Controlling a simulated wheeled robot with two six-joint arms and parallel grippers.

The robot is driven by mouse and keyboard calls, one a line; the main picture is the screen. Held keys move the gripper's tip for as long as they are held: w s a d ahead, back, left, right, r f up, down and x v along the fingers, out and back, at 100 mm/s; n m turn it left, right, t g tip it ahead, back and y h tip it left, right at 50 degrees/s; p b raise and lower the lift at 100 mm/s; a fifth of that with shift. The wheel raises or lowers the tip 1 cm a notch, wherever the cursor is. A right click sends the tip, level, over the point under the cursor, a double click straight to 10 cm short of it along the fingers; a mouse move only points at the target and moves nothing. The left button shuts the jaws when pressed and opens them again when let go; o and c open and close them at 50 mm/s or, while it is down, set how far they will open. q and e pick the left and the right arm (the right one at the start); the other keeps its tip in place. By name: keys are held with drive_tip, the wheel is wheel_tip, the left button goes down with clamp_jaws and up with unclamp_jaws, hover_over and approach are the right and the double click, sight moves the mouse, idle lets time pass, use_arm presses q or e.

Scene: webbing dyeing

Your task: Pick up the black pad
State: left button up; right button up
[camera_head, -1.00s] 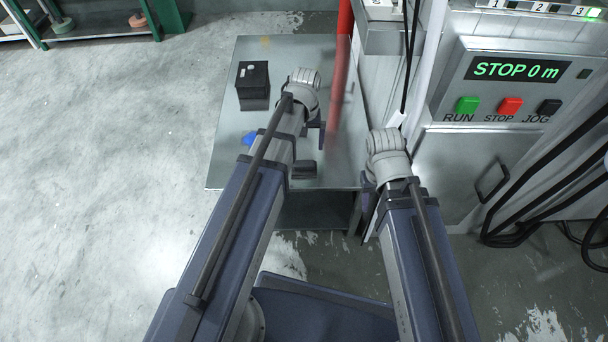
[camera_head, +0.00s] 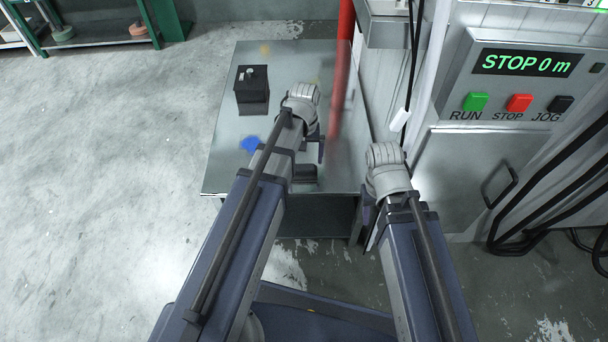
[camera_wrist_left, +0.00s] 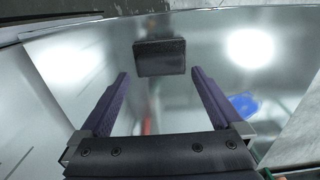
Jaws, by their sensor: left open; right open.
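The black pad (camera_head: 305,173) appears to be the small dark block lying on the metal table near its front edge, partly beside my left forearm. In the left wrist view the dark flat block (camera_wrist_left: 160,57) lies beyond the fingertips, centred between them and apart from them. My left gripper (camera_head: 313,148) is over the table, mostly hidden by its own wrist; the left wrist view shows its fingers (camera_wrist_left: 158,78) spread and empty. My right gripper (camera_head: 371,215) is mostly hidden behind its wrist, by the table's right front corner, with nothing seen in it.
On the metal table (camera_head: 222,165) stand a black box (camera_head: 252,95) with a small light piece on top and a blue patch (camera_head: 250,145). A red post (camera_head: 345,50) rises behind. The control panel (camera_head: 525,75) and cabinet (camera_head: 465,170) stand right. Floor at left is clear.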

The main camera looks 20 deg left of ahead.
sight(304, 167)
use_arm(q)
wheel_tip(304, 167, down, 3)
drive_tip(key=shift+f+b, duration=0.2)
drive_tip(key=shift+b, duration=1)
drive_tip(key=shift+r, duration=0.1)
drive_tip(key=c, duration=1.1)
drive_tip(key=shift+c, duration=0.3)
wheel_tip(304, 167, up, 10)
drive_tip(key=p, duration=1)
